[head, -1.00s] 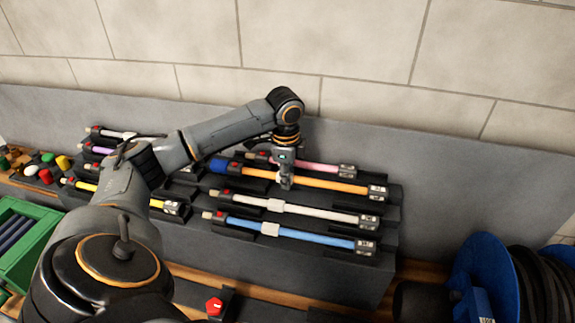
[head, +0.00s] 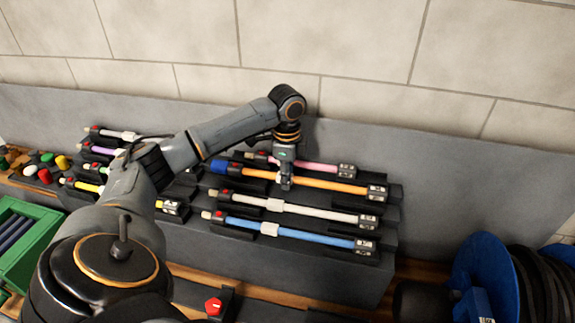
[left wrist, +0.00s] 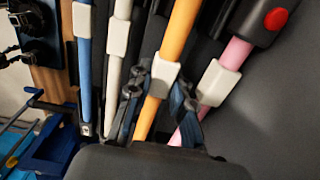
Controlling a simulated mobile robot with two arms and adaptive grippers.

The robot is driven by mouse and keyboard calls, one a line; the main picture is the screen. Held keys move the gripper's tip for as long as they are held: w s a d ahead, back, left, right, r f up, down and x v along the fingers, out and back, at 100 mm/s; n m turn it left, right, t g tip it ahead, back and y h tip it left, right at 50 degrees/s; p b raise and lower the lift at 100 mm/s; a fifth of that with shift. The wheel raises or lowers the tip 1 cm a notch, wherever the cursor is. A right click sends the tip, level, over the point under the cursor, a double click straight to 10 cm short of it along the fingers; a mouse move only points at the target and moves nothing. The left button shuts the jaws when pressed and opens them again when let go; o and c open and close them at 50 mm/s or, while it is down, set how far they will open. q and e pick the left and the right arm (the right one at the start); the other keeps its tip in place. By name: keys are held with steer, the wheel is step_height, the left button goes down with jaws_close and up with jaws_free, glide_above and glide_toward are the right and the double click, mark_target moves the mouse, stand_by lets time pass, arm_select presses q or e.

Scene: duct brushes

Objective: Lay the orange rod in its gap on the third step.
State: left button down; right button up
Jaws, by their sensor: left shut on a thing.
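The orange rod (head: 325,183) runs along the third step up from the front of the dark stepped rack (head: 300,276), between the white and pink rods. Its left end is by a blue piece (head: 219,166) and its right end by a dark labelled block (head: 377,192). I cannot tell whether it rests fully in its holders. My left gripper (head: 286,183) is shut on the orange rod near its middle. In the left wrist view the fingers (left wrist: 157,104) stand either side of the rod, at its white collar (left wrist: 163,79). My right gripper is not in view.
A white rod (head: 320,213) and a blue rod (head: 315,238) lie on the steps in front, and a pink rod (head: 315,166) behind. More rods lie at left. A green crate (head: 22,240) stands at front left, a blue reel (head: 490,270) at right.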

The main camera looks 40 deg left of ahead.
arm_select(q)
steer(key=shift+f, duration=0.8)
steer(key=shift+d+f, duration=0.1)
steer(key=c, duration=1.1)
jaws_free()
steer(key=shift+s+f, duration=0.1)
